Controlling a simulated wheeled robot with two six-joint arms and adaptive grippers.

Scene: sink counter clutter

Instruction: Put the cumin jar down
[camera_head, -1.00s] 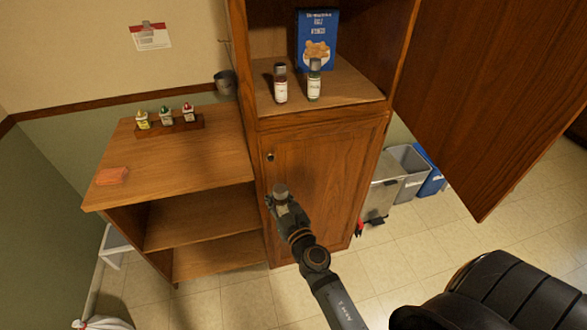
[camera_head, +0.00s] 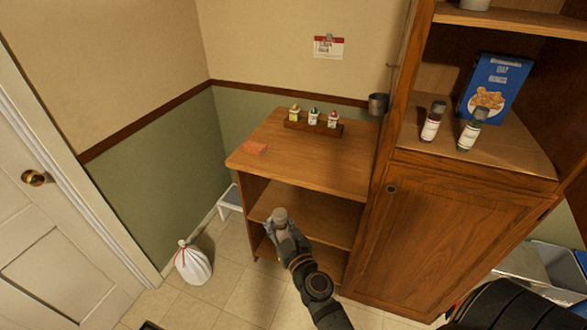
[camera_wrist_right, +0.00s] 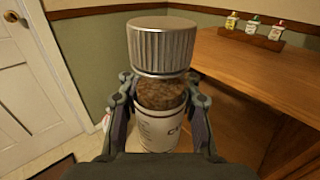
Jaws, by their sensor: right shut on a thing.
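The cumin jar (camera_wrist_right: 162,90) has a ridged silver lid, brown contents and a white label that is partly hidden. My right gripper (camera_head: 281,228) is shut on it, with a finger on each side in the right wrist view (camera_wrist_right: 160,110). The jar stands about upright in the grip. In the head view the jar's lid (camera_head: 280,214) shows in front of the open shelves of a wooden shelf unit (camera_head: 310,160), with its top behind and above the gripper. My left gripper is not in view.
Right stands a tall cabinet (camera_head: 440,240) holding two jars and a blue box (camera_head: 495,88). A white bag (camera_head: 193,265) and step stool (camera_head: 231,202) are on the floor.

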